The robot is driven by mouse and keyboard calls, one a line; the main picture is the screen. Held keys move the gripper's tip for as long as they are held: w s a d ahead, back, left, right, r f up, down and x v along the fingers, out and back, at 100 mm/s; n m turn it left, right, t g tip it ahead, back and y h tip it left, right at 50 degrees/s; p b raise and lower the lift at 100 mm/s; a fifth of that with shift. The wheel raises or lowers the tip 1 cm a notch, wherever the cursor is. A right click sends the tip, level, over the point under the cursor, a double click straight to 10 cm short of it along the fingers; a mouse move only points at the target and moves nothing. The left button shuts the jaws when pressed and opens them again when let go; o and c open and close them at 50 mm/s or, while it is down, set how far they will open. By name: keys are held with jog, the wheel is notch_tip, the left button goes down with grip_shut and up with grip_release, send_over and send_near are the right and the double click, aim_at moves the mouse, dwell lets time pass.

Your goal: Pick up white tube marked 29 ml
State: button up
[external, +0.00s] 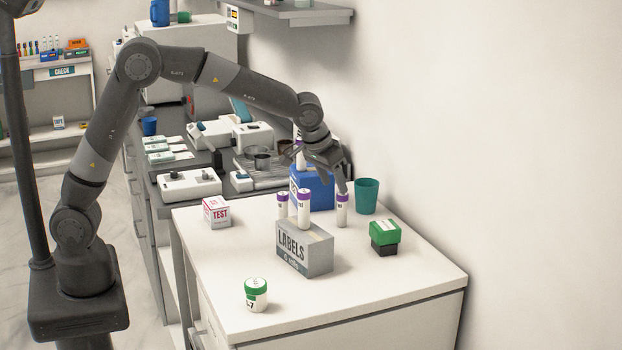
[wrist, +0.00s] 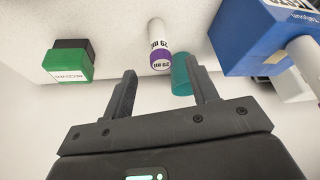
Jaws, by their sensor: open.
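A white tube with a purple cap (wrist: 158,45), its label reading 29 ml, is in the wrist view, ahead of and between my gripper's fingers (wrist: 163,74). It is apart from both fingers. In the external view the tube by my gripper (external: 342,211) stands upright on the white counter, and my gripper (external: 338,172) is just above it, pointing down. My gripper is open and empty. Another (external: 300,156) is at the blue box, partly hidden by my arm.
A teal cup (external: 366,196) stands close behind the tube. A green and black box (external: 385,233) is to its right. The LABELS box (external: 305,250) and blue box (external: 318,192) are nearby. A TEST box (external: 217,212) and green-lidded jar (external: 256,294) stand farther off.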

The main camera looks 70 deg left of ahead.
aim_at(344, 209)
jog(key=x, duration=1)
jog(key=shift+w+f, duration=0.1)
jog(key=shift+f, duration=0.1)
jog(key=shift+c, duration=0.3)
jog(key=c, duration=1)
jog(key=shift+r, duration=0.1)
